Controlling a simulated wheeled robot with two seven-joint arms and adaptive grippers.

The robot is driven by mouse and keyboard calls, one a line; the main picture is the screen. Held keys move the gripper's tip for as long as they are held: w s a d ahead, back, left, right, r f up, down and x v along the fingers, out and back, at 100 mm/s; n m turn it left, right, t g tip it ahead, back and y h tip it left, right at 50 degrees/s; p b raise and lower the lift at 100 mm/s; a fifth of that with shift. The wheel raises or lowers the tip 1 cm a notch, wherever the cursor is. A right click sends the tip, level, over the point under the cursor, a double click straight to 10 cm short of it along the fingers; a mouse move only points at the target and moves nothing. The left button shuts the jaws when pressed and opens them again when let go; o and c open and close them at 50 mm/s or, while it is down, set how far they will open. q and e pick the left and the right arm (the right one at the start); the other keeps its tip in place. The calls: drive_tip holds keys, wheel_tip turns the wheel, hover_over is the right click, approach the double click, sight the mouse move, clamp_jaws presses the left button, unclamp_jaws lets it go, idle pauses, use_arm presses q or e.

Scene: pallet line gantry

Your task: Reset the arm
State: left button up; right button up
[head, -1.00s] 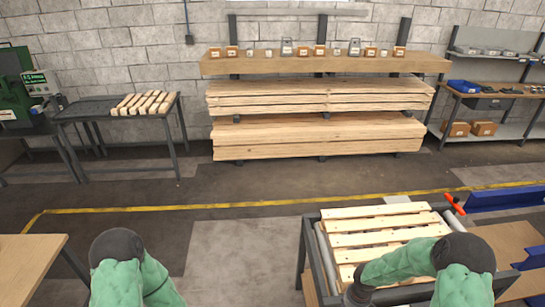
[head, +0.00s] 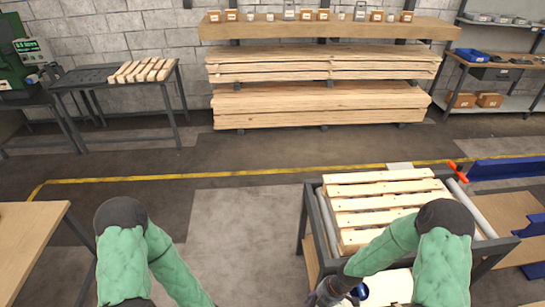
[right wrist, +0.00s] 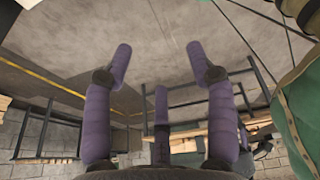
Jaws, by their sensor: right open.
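My right arm (head: 385,250) reaches down across the front of the pallet stand in the head view. Its gripper (head: 332,293) is at the bottom edge, by the stand's near left corner. In the right wrist view the right gripper (right wrist: 158,62) has its purple fingers spread apart with nothing between them. My left arm (head: 135,255) hangs down at the lower left and leaves the picture at the bottom. The left gripper is out of view.
A slatted wooden pallet (head: 375,205) lies on the dark roller stand (head: 316,225). A red-handled tool (head: 457,174) is at its back right corner. A wooden table (head: 30,235) stands at left. Bare floor (head: 240,225) lies between. Lumber racks (head: 320,105) line the wall.

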drive_tip(key=s+a+f+m+b, duration=0.2)
drive_tip(key=s+m, duration=0.3)
drive_tip(key=m, duration=0.6)
drive_tip(key=s+a+f+m+b, duration=0.3)
drive_tip(key=s+f+m, duration=0.2)
drive_tip(key=m, duration=0.7)
drive_tip(key=shift+a+m+t+y+b, duration=0.3)
drive_tip(key=shift+a, duration=0.1)
drive_tip(key=shift+f, duration=0.1)
